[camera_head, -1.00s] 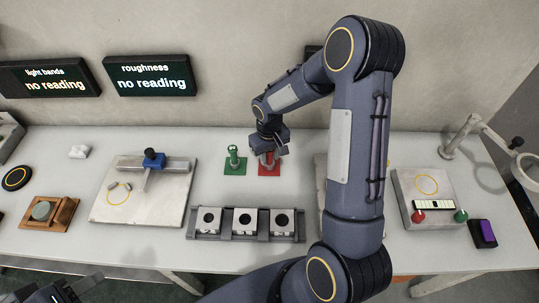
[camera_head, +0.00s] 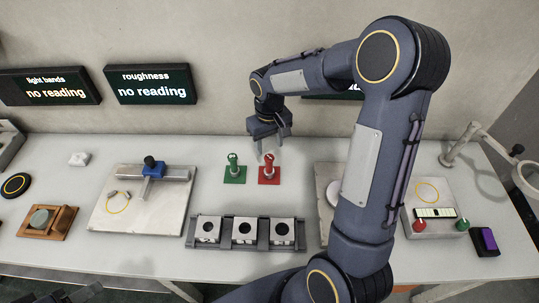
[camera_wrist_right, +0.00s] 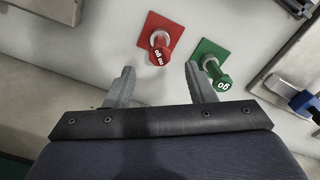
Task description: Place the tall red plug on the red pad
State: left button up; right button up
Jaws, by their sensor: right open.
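The tall red plug (camera_head: 269,162) stands upright on the red pad (camera_head: 275,180) at the back middle of the table. In the right wrist view the red plug (camera_wrist_right: 159,53) stands on the red pad (camera_wrist_right: 174,28), ahead of the fingers and apart from them. My right gripper (camera_head: 270,148) is open and empty, raised behind the red plug near the wall. Its two spread fingers also show in the right wrist view (camera_wrist_right: 160,82). My left gripper (camera_head: 82,293) shows only in part at the bottom left edge, and its jaws cannot be made out.
A green plug (camera_head: 233,166) stands on a green pad (camera_head: 235,178) just left of the red one. A dark rack (camera_head: 226,243) with metal blocks lies in front. A plate with a blue-clamped bar (camera_head: 154,168) is at left. Bare table surrounds the pads.

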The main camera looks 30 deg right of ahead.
notch_tip(320, 180, up, 2)
jog(key=shift+r, duration=0.1)
jog(key=s+a+r+t+y, duration=0.2)
jog(key=s+a+r, duration=0.1)
jog(key=s, duration=0.8)
jog(key=s+a+r+m+t+y, duration=0.1)
jog(key=s+a+r+t, duration=0.2)
jog(key=s, duration=0.8)
notch_tip(320, 180, up, 2)
jog(key=shift+a+r+t+y, duration=0.3)
jog(key=shift+a+y, duration=0.1)
jog(key=shift+a, duration=0.25)
